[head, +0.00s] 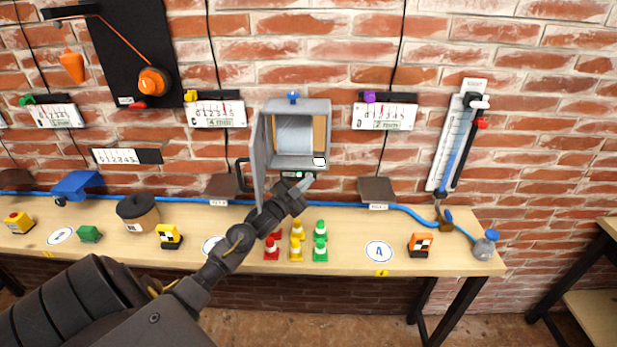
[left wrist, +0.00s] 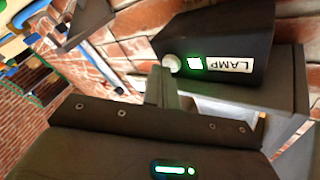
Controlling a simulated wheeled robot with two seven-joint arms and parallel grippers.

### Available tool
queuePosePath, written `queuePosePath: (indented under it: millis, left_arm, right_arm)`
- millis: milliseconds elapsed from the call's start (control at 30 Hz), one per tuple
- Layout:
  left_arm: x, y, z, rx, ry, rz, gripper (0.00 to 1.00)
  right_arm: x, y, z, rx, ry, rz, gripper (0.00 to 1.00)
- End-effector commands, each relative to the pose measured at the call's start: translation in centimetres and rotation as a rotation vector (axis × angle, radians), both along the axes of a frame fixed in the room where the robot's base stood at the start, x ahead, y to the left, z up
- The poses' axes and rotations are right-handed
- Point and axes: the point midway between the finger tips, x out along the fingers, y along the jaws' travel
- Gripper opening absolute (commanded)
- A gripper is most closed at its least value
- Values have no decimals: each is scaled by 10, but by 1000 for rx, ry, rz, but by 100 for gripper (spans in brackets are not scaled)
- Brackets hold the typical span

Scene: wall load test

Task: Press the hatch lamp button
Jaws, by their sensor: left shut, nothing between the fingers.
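The grey hatch box (head: 328,140) hangs on the brick wall with its door (head: 258,160) swung open to the left. A dark box with a LAMP label (left wrist: 229,64) sits at its underside; it shows small in the head view (head: 288,174). On it are a pale round button (left wrist: 171,63) and a bright green-white square light (left wrist: 194,63). My left gripper (head: 307,180) is shut and empty just below the hatch. In the left wrist view its fingertips (left wrist: 160,72) are at the button, seemingly touching or very close; I cannot tell whether it is pressed in.
A blue hose (head: 415,215) runs along the wall. Gauges (head: 384,116) hang either side of the hatch.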

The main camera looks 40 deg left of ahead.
Motion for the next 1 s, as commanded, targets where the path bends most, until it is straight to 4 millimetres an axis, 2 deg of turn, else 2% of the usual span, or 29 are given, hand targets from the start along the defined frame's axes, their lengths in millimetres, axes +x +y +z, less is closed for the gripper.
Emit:
queuePosePath:
  millis: [267,1000]
  left_arm:
    - [1,1,0,0,0,0,0]
    - [-16,-12,1,0,1,0,0]
  right_arm:
    - [0,0,0,0,0,0,0]
    - [0,-1,15,-1,0,0,0]
